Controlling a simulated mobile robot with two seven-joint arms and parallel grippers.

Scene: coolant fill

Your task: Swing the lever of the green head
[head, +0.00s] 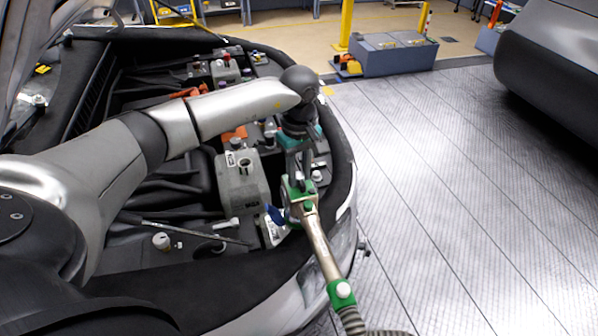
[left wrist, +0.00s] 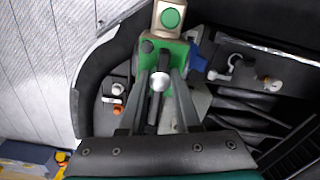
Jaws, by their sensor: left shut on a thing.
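The green head (head: 297,188) sits over the front edge of the open engine bay, with a metal pipe (head: 318,240) and a hose running from it toward the bottom. In the left wrist view the green head (left wrist: 176,55) is at the top middle. Its dark lever with a round silver knob (left wrist: 160,82) lies between my fingers. My left gripper (head: 298,172) points down and is shut on the lever. It also shows in the left wrist view (left wrist: 158,95). The fingers partly hide the lever in the head view. My right gripper is out of view.
A grey reservoir (head: 240,182) and a blue part (head: 275,214) are beside the green head. The black bay rim (head: 340,165) curves around it. A grey-blue box (head: 395,55) stands on the floor behind. A dark vehicle (head: 555,60) is at right; the floor between is clear.

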